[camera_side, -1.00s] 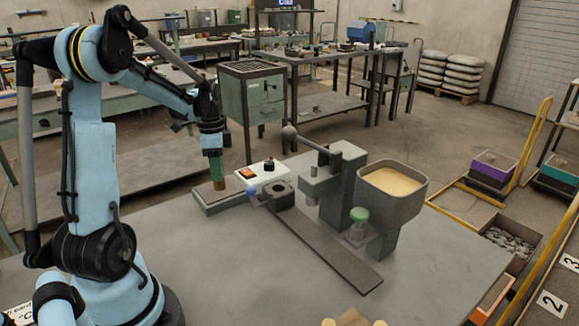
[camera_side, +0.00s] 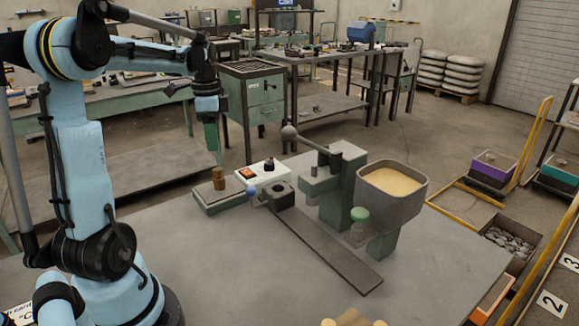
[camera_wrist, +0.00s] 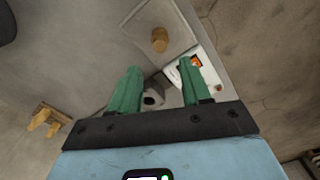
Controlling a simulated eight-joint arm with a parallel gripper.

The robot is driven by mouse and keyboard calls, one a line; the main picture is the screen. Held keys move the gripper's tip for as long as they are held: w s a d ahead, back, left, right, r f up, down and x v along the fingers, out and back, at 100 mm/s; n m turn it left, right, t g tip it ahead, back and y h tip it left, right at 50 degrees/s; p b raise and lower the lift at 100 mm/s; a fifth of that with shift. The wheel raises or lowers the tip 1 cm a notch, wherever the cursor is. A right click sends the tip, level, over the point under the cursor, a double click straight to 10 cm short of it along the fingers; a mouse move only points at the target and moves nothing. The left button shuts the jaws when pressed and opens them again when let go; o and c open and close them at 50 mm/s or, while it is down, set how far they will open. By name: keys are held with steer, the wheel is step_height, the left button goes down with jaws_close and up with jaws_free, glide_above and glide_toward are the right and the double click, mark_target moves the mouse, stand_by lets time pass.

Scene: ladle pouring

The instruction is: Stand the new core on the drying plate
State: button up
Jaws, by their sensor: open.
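The new core (camera_side: 218,179) is a small tan-brown cylinder with a narrower top. It stands upright on the drying plate (camera_side: 207,202), a flat grey slab at the left end of the workstation. The core also shows from above in the wrist view (camera_wrist: 160,39), on the plate (camera_wrist: 142,18). My gripper (camera_side: 211,150) is above the core and clear of it, pointing down. In the wrist view its green fingers (camera_wrist: 158,83) are apart with nothing between them held.
A white control box (camera_side: 263,173) with a red switch and dark knob adjoins the plate. A core box with a blue knob (camera_side: 280,193) sits on a dark rail. A lever press (camera_side: 335,170) and sand hopper (camera_side: 393,190) stand right.

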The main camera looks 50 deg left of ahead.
steer(key=shift+r, duration=1.7)
steer(key=w+d+r+n+t+y, duration=0.1)
steer(key=w+d+r+n+t, duration=0.15)
steer(key=w+d+n, duration=0.45)
steer(key=w+d+r+n+t, duration=0.2)
steer(key=w+d+t, duration=0.2)
steer(key=d, duration=0.5)
steer(key=d+r+n+t+h, duration=0.1)
steer(key=d+r+n+t, duration=0.25)
steer(key=d, duration=0.45)
steer(key=d+r+n+t+h, duration=0.25)
steer(key=d+n, duration=0.25)
steer(key=d, duration=0.3)
steer(key=s+a+f+m+g+y, duration=0.1)
steer(key=s+a+f+m+g, duration=0.1)
steer(key=s+f+m, duration=0.3)
steer(key=s+a+f+m+g+y, duration=0.1)
steer(key=s+a+f+m+g, duration=0.1)
steer(key=s+f+m, duration=0.4)
step_height(320, 180, down, 5)
steer(key=shift+f+m+g, duration=0.15)
steer(key=shift+m+g, duration=0.4)
steer(key=shift+g, duration=0.1)
